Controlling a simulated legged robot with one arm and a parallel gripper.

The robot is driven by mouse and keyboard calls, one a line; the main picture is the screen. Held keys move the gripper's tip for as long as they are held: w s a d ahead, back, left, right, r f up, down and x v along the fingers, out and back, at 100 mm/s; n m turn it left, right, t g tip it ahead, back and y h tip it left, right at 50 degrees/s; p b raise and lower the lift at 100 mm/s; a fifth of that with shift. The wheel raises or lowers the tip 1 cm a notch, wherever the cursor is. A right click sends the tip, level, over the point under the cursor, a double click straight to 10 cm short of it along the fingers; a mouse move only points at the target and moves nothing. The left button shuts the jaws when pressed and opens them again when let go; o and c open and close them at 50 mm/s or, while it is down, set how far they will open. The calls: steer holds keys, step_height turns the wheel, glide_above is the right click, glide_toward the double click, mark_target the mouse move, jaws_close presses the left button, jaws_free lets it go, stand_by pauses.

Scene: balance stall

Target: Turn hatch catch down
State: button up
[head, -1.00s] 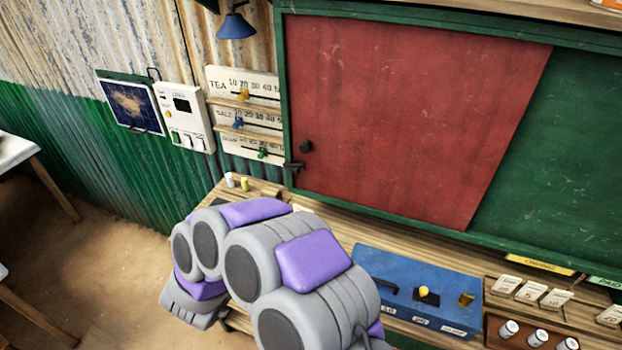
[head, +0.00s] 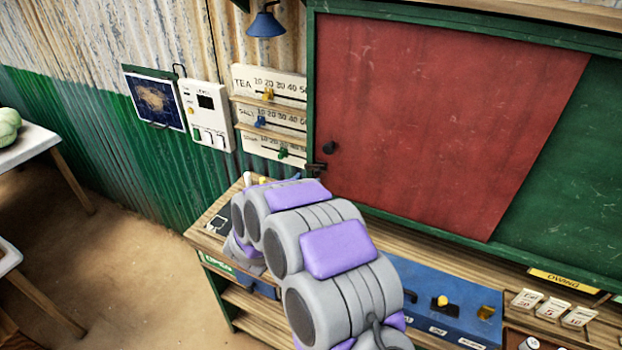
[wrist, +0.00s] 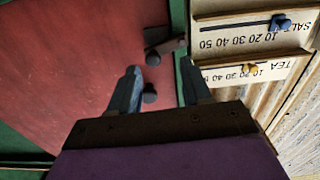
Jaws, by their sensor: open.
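The hatch catch (head: 316,168) is a small dark piece at the lower left edge of the red hatch panel (head: 430,120), on the green frame. It also shows in the wrist view (wrist: 172,46), where the scene appears upside down. A round dark knob (head: 329,148) sits on the panel just above the catch; the wrist view shows this knob (wrist: 150,93) between the fingers. My gripper (wrist: 160,66) is open, its two blue-grey fingers pointing toward the catch. No contact with the catch can be made out. In the head view my arm hides most of the gripper.
The slider board (head: 268,110) with TEA and SALT scales is beside the hatch frame. A white switch box (head: 205,115) hangs farther left. Below are a wooden counter (head: 215,215) and a blue box (head: 450,300).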

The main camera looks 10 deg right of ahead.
mark_target(317, 174)
steer(key=w+d, duration=0.1)
steer(key=d, duration=0.1)
steer(key=w+d, duration=0.2)
steer(key=shift+d, duration=0.1)
steer(key=shift+a, duration=0.5)
steer(key=shift+c, duration=0.3)
steer(key=shift+a, duration=0.35)
steer(key=c, duration=0.3)
steer(key=shift+s+d+r, duration=0.1)
steer(key=shift+s+d, duration=0.1)
steer(key=shift+d, duration=0.1)
steer(key=c, duration=0.3)
steer(key=shift+w+d, duration=0.1)
steer(key=shift+d, duration=0.05)
jaws_close()
